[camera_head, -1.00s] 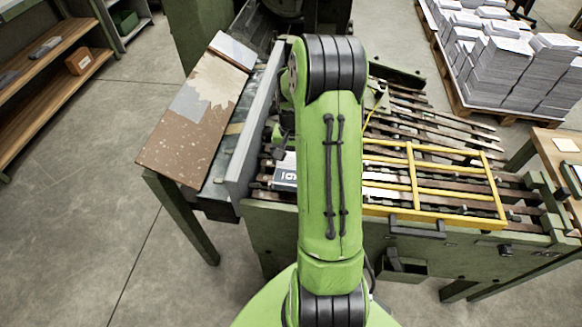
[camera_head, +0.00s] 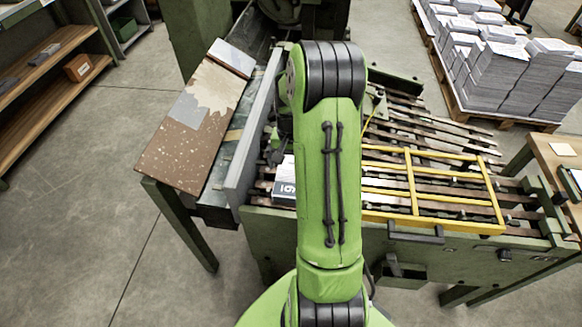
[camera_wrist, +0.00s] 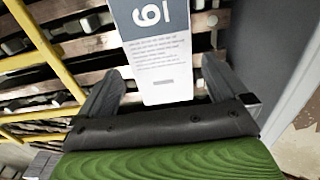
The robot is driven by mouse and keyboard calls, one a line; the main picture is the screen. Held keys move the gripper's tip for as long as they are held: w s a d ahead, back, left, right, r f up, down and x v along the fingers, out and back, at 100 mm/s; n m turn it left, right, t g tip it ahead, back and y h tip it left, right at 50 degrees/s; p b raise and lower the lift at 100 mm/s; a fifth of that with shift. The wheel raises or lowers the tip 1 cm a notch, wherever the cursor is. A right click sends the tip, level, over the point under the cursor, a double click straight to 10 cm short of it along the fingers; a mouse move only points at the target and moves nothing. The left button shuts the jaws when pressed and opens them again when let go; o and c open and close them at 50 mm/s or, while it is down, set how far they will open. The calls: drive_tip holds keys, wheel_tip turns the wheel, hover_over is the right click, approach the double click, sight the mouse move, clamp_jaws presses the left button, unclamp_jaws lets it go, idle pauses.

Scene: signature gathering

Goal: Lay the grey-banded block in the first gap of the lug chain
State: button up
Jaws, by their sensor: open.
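The grey-banded block (camera_wrist: 160,62) is a flat white block with a grey-blue band, a large white numeral and small print. It lies on the dark bars of the lug chain (camera_wrist: 85,47). My gripper (camera_wrist: 164,80) is open in the wrist view, with one finger along each side of the block's near end. Whether the fingers touch it cannot be told. In the head view the block (camera_head: 284,189) shows partly at the left of my arm, beside the grey side plate. My gripper is hidden behind my arm there.
A yellow guard frame (camera_head: 413,190) covers the chain on the right. A grey upright plate (camera_head: 250,145) stands close left of the block. A speckled brown board (camera_head: 180,135) slopes beyond it. Paper stacks on a pallet (camera_head: 462,105) stand at the back right.

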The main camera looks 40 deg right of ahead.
sight(290, 174)
drive_tip(key=a+r+n+p, duration=0.1)
drive_tip(key=a+r, duration=0.1)
drive_tip(key=r, duration=0.5)
drive_tip(key=a+r+n+p, duration=0.1)
drive_tip(key=a+r, duration=0.2)
drive_tip(key=r, duration=0.4)
drive_tip(key=s+a+r+n+t+h, duration=0.1)
drive_tip(key=s+a+r+n+t, duration=0.2)
drive_tip(key=a+r, duration=0.45)
drive_tip(key=s+a+n+t, duration=0.1)
drive_tip(key=s+a+n, duration=0.1)
drive_tip(key=s+a, duration=0.3)
drive_tip(key=s+a+r+n+t+y, duration=0.1)
drive_tip(key=s+a+n, duration=0.2)
drive_tip(key=s+a, duration=0.2)
drive_tip(key=s, duration=0.2)
drive_tip(key=shift+s+a+r+t, duration=0.3)
drive_tip(key=shift+s, duration=0.05)
